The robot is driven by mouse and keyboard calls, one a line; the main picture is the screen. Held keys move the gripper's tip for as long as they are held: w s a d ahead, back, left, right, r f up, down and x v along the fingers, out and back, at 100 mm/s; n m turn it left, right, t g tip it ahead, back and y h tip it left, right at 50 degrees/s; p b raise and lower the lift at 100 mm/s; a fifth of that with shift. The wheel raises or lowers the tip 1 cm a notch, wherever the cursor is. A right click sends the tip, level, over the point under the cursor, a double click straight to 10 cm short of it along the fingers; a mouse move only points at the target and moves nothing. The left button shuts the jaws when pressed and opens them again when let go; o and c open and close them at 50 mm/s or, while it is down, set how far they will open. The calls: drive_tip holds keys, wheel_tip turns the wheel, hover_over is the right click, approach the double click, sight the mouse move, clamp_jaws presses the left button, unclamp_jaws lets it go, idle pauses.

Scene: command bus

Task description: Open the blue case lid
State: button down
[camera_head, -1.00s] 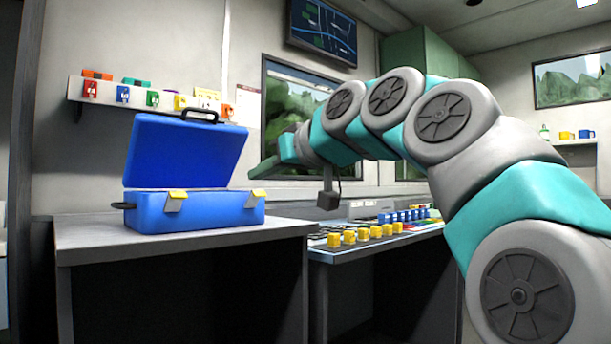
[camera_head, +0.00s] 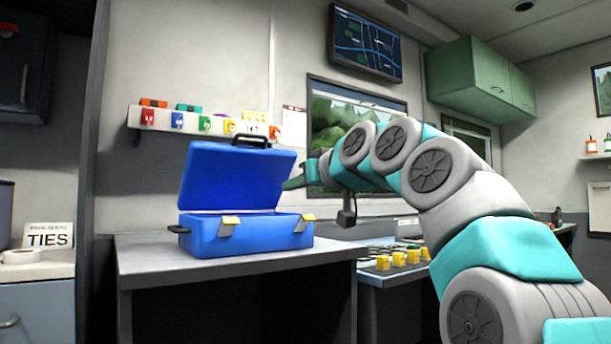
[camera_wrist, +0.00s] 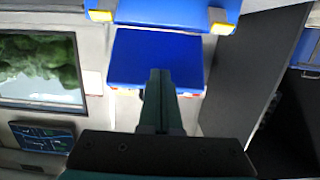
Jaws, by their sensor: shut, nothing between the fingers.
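The blue case (camera_head: 246,235) stands on a grey counter, and its lid (camera_head: 235,178) is raised, leaning back with a dark handle on top. Two yellow latches are on the front of the base. My gripper (camera_head: 292,184) is at the right edge of the lid in the head view; whether it touches the lid I cannot tell. In the wrist view, my gripper (camera_wrist: 160,74) is shut with its fingers together and nothing between them, in front of the blue lid (camera_wrist: 125,62). The blue base (camera_wrist: 165,12) with its yellow latches shows at the top.
The grey counter (camera_head: 220,268) has bare room in front of the case. A wall shelf (camera_head: 160,122) with coloured locks is behind it. A lower console with yellow knobs (camera_head: 398,259) is to the right.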

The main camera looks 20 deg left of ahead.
drive_tip(key=r+p+x, duration=0.2)
drive_tip(key=p+x, duration=0.9)
drive_tip(key=x, duration=0.6)
drive_tip(key=shift+w+a+r, duration=0.15)
drive_tip(key=shift+w+r, duration=0.15)
drive_tip(key=shift+r, duration=0.05)
drive_tip(key=shift+a, duration=0.1)
